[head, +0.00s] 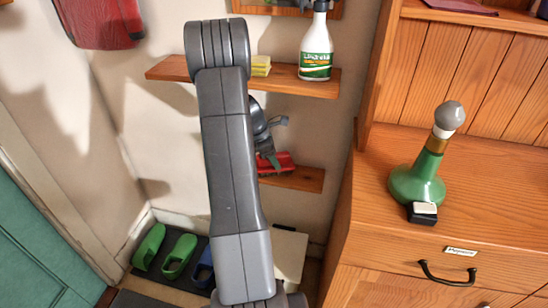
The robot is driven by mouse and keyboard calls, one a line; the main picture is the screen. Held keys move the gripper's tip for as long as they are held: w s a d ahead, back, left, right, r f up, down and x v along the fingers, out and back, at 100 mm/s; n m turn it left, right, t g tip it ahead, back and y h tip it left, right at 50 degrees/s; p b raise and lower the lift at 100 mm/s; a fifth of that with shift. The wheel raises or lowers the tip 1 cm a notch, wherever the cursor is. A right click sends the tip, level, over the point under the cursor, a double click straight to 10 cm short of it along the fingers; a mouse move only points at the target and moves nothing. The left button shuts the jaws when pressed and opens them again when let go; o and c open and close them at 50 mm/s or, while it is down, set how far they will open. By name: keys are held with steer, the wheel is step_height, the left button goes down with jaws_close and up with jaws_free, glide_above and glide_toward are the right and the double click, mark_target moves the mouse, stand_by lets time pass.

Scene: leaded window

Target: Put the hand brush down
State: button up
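A red hand brush (284,161) is at the lower wooden shelf (306,179), partly hidden behind my arm. I cannot tell whether it rests on the shelf or hangs just above it. My gripper (269,156) points down at the brush, and its tip overlaps the brush in the picture. My arm covers much of the gripper, so its finger gap and any grip on the brush do not show clearly.
The upper shelf (287,82) holds a spray bottle (316,45) and yellow sponges (261,66). A wooden dresser (375,215) with a green bottle (417,183) stands right. Green slippers (179,257) lie on a dark mat below. A red item (99,22) hangs upper left.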

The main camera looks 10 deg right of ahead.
steer(key=p+v, duration=0.1)
steer(key=v, duration=0.4)
steer(key=shift+d, duration=0.1)
steer(key=a, duration=1.2)
steer(key=shift+p, duration=0.45)
steer(key=shift+r, duration=0.15)
steer(key=d, duration=1.1)
steer(key=shift+b, duration=0.4)
steer(key=x, duration=0.3)
steer(key=b+x, duration=0.1)
steer(key=x, duration=0.1)
steer(key=shift+d+f, duration=0.2)
steer(key=shift+d, duration=0.25)
steer(key=shift+r, duration=0.15)
